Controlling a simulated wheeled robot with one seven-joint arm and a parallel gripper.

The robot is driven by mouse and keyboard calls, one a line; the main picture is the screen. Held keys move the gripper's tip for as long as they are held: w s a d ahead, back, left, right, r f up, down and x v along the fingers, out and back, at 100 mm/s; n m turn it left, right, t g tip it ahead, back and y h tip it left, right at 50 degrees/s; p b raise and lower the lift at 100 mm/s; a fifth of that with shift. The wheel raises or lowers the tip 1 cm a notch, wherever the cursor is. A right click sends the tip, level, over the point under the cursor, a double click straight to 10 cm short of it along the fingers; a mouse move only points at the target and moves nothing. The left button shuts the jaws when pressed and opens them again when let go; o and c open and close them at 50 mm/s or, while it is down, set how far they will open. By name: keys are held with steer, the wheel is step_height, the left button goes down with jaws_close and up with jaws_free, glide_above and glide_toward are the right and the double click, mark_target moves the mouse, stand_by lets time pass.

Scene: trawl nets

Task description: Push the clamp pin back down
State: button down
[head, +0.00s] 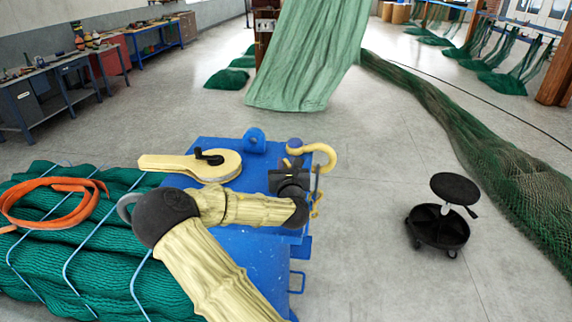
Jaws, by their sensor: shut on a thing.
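My gripper (293,166) is at the right end of the blue bench (265,268), and its dark body hides most of its fingers. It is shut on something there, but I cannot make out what. Just beyond it stands a small yellowish part with a dull blue-violet knob (294,143), perhaps the clamp pin. A yellow hook (326,155) curves out to the right of the knob. I cannot tell whether my fingers touch either of them. A thin grey rod and a short yellow chain (316,207) hang at the bench's right edge.
Green netting with an orange strap (58,186) lies at left. A black wheeled stool (440,222) stands right. Open floor lies between bench and stool.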

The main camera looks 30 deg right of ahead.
steer(key=shift+f+b, duration=0.55)
steer(key=shift+f, duration=0.35)
steer(key=c, duration=1.2)
jaws_free()
steer(key=shift+c, duration=0.2)
steer(key=b+v, duration=0.3)
steer(key=v, duration=0.8)
steer(key=shift+a+f, duration=0.1)
steer(key=shift+f, duration=0.05)
steer(key=shift+s+a+b, duration=0.25)
steer(key=shift+b, duration=0.4)
steer(key=b, duration=0.2)
steer(key=shift+a+b, duration=0.3)
steer(key=shift+b, duration=0.1)
